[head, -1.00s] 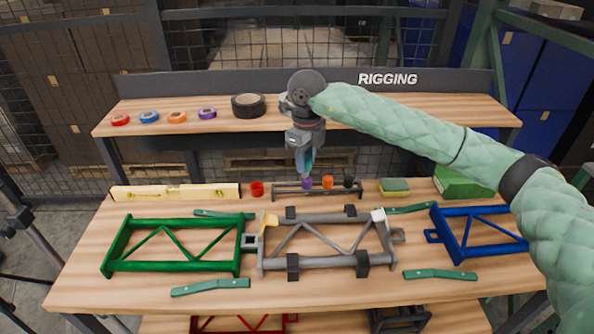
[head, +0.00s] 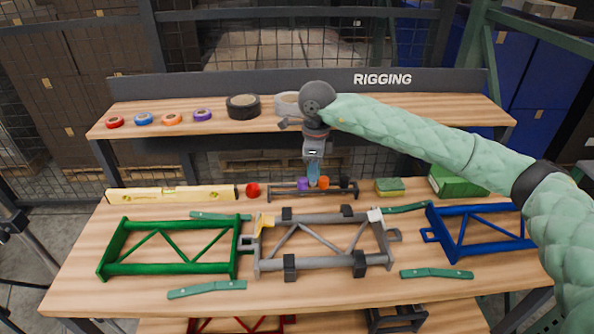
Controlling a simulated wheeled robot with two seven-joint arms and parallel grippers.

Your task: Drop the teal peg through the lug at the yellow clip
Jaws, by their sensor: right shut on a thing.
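My right gripper (head: 313,176) is shut on the teal peg (head: 313,174). It holds the peg pointing down, close over or at the peg rack (head: 285,193), between the purple and orange pegs as seen here. Whether the peg's lower end touches the rack is hard to tell. The yellow clip (head: 266,224) sits at the upper left corner of the grey frame (head: 325,264). My left gripper is out of view.
The rack also holds a purple peg (head: 303,184), an orange peg (head: 323,182) and a black peg (head: 344,184). A blue frame (head: 478,252) lies at the right. A spirit level (head: 172,194) and a sponge (head: 389,186) lie at the back. Black blocks hold the grey frame.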

